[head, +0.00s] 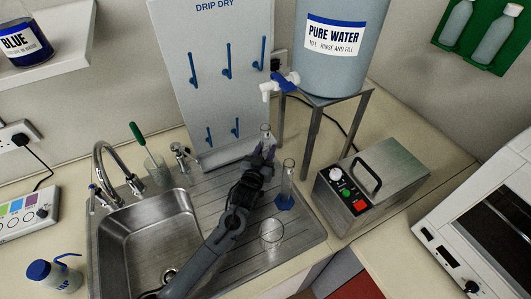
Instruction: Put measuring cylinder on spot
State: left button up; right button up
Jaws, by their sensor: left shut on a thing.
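A measuring cylinder (287,182), clear with a blue base, stands upright on the ribbed steel draining board (222,200), just right of my left gripper. My left gripper (264,147) reaches over the board from the lower left and is shut on a clear glass vessel (266,131). The top of that vessel shows above the fingers; its lower part is hidden by the gripper, so I cannot tell its full shape. I cannot make out a marked spot. My right gripper is not in view.
A glass beaker (272,234) stands on the board near my left arm. The sink (150,240) is at left, the drip-dry rack (215,75) behind. The pure water tank's tap (280,85) hangs above the gripper. A steel box (372,180) stands right of the board.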

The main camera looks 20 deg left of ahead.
pick_arm(q)
jog(key=shift+f, duration=0.5)
jog(key=shift+f, duration=0.2)
jog(key=o, duration=1.1)
jog(key=shift+r, duration=0.15)
jog(key=shift+s, duration=0.45)
jog(key=s, duration=1.1)
jog(key=shift+d+p, duration=0.2)
jog(key=shift+p, duration=0.2)
